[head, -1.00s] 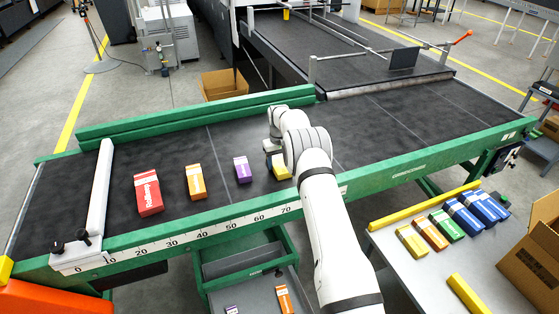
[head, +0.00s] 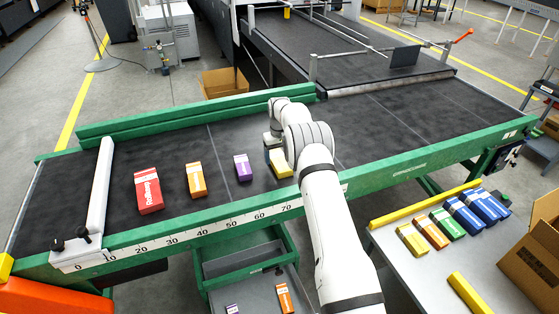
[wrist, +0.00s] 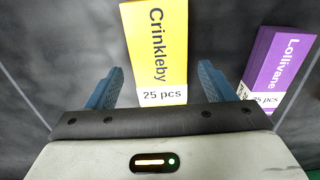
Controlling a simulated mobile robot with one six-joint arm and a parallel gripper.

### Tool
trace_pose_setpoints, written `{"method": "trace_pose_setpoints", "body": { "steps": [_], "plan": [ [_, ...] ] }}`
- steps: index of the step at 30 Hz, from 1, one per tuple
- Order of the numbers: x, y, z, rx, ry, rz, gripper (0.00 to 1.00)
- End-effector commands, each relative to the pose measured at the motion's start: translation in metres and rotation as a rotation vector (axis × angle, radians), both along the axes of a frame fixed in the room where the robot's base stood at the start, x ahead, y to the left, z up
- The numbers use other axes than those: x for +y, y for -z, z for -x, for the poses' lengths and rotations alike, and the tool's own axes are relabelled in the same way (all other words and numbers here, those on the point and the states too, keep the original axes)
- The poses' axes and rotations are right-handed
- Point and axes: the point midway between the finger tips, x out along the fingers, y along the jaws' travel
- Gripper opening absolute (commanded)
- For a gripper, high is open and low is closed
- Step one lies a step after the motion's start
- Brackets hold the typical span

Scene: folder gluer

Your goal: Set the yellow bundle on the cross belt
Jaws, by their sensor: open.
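The yellow bundle (head: 280,163), labelled Crinkleby, 25 pcs, lies flat on the dark cross belt (head: 230,135), right of the purple bundle (head: 243,168). My arm hides part of it in the head view. In the wrist view, the yellow bundle (wrist: 158,45) lies ahead of my gripper (wrist: 158,88), its near end between the two blue fingers. The fingers are apart, with a gap on each side of the bundle. The purple bundle (wrist: 275,70) is outside the right finger.
Red (head: 148,191) and orange (head: 196,180) bundles stand in line farther left on the belt, behind a numbered scale (head: 190,227). A white bar (head: 97,193) crosses the left end. Several bundles lie on the grey side table (head: 420,270). The belt's right part is clear.

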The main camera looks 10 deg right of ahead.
Motion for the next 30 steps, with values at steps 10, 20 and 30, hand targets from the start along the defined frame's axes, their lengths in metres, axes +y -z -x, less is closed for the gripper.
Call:
{"method": "trace_pose_setpoints", "body": {
  "steps": [10, 20, 30],
  "plan": [
    [-0.001, -0.073, 0.0, -0.001, 0.001, 0.0, 0.76],
    [-0.001, -0.114, 0.004, -0.007, 0.005, 0.0, 0.76],
    [-0.001, -0.222, 0.078, -0.074, 0.048, -0.001, 0.76]
  ]
}}
